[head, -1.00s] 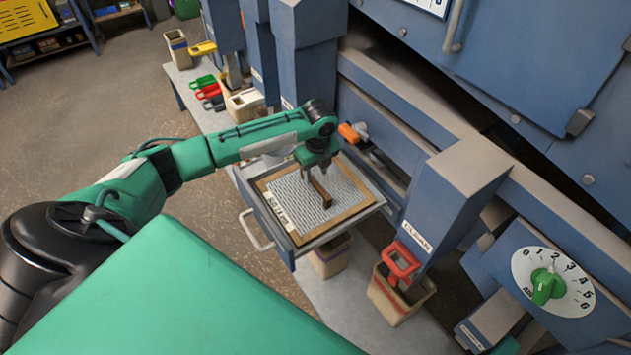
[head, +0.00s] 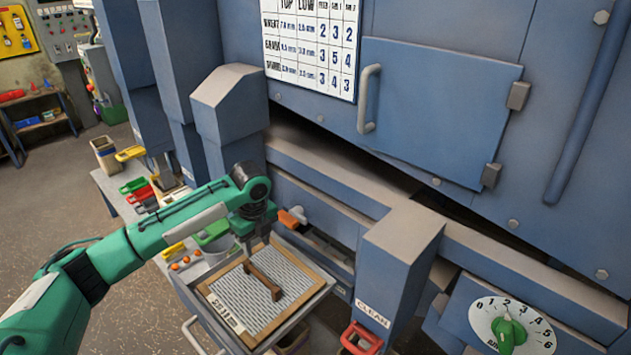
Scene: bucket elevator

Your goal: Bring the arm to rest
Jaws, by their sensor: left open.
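My left arm comes in from the left. Its gripper (head: 252,232) points down above the far end of the sieve tray. Its fingers are small and partly hidden behind the wrist, and I see nothing held in them. Below it, a framed mesh sieve (head: 240,302) lies in the pulled-out drawer (head: 322,296). A brown bar handle (head: 263,282) stands on the mesh, seemingly apart from the gripper. My right gripper is not in view.
The blue machine (head: 440,90) fills the right side. A post marked CLEAN (head: 392,270) stands right of the drawer, with a red handle (head: 361,338) below. An orange-tipped lever (head: 291,217) is close to my wrist. A green dial knob (head: 508,333) is lower right.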

